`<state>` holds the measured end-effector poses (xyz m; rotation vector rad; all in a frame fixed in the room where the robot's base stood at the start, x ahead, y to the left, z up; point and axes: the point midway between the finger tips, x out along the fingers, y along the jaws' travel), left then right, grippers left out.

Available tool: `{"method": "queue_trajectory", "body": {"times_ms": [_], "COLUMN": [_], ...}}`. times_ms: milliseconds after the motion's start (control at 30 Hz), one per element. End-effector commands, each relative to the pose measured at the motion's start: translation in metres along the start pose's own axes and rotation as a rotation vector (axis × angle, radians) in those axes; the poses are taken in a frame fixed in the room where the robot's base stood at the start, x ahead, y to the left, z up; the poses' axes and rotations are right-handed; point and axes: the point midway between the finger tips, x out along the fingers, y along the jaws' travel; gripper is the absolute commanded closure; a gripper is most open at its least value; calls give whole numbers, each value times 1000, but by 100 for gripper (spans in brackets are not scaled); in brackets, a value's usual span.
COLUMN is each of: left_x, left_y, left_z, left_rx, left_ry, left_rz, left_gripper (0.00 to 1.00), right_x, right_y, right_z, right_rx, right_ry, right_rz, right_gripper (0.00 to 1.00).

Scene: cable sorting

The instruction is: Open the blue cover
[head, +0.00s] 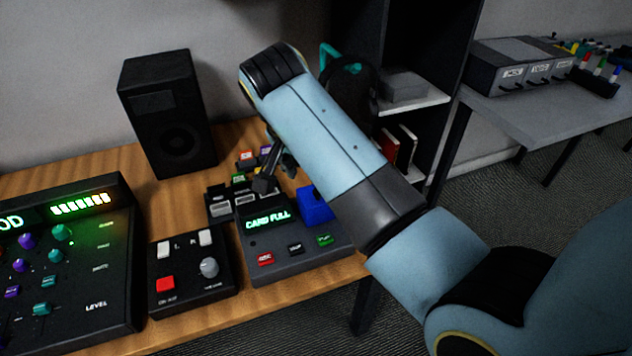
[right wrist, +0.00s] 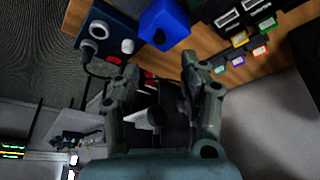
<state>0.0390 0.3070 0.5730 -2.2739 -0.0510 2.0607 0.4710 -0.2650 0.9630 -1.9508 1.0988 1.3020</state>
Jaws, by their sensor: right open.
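The blue cover (head: 316,207) is a box-like piece at the back right of a dark device (head: 290,258) whose green display reads CARD FULL. It looks shut down over whatever lies beneath, which is hidden. My right arm passes over the table just beside it and partly blocks the view. My right gripper (head: 268,172) is open and empty, behind and to the left of the cover. In the right wrist view the blue cover (right wrist: 165,24) lies beyond the open fingers (right wrist: 158,66), apart from them. My left gripper is not in view.
A black speaker (head: 168,112) stands at the back. A mixer (head: 68,262) and a small button box (head: 190,275) lie to the left. Several coloured card slots (head: 240,178) sit behind the device. A dark shelf (head: 430,60) stands at the right.

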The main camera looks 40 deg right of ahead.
Motion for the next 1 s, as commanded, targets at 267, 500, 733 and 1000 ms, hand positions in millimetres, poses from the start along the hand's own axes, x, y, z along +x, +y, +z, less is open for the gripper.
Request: {"method": "queue_trajectory", "body": {"times_ms": [267,500,733,1000], "left_x": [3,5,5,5], "left_y": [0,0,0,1], "left_z": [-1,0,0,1], "left_rx": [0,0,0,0], "left_ry": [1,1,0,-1], "left_rz": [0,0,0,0], "left_gripper": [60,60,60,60], "right_x": [58,88,93,93], "right_y": [2,1,1,1], "right_z": [0,0,1,1], "right_rx": [-5,-4,-4,-4], "right_ry": [0,0,-1,-1], "right_rz": [2,0,-1,-2], "right_gripper": [56,56,56,76]}}
